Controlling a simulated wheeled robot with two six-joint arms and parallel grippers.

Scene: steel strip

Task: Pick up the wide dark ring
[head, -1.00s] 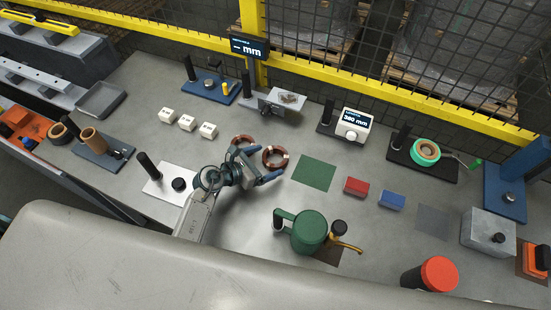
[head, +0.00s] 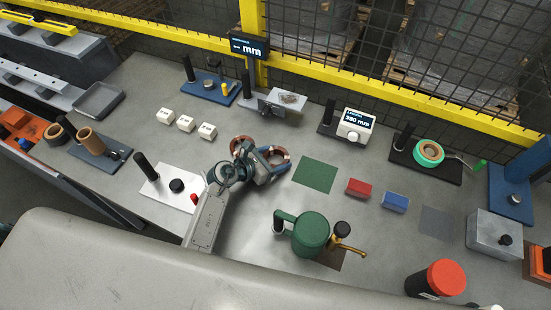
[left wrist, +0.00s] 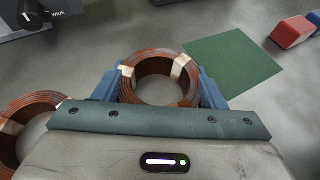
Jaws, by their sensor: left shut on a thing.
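Two reddish-brown wire rings with pale bands lie side by side on the steel-grey table. My left gripper (head: 270,162) is shut on the right-hand ring (head: 277,150), with one blue finger on each side of its outside. In the left wrist view this ring (left wrist: 160,64) sits between the fingers, its hole facing up, and it looks at or near table level. The left-hand ring (head: 243,138) is outside the grip, and shows at the left edge of the left wrist view (left wrist: 38,99). I cannot tell which ring is wider. My right gripper is not in view.
A green mat (head: 314,175) lies just right of the held ring. Red (head: 358,187) and blue (head: 394,202) blocks lie beyond it. A green mug-like vessel (head: 311,233) stands nearer me. Several white labelled blocks (head: 186,124) stand behind left.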

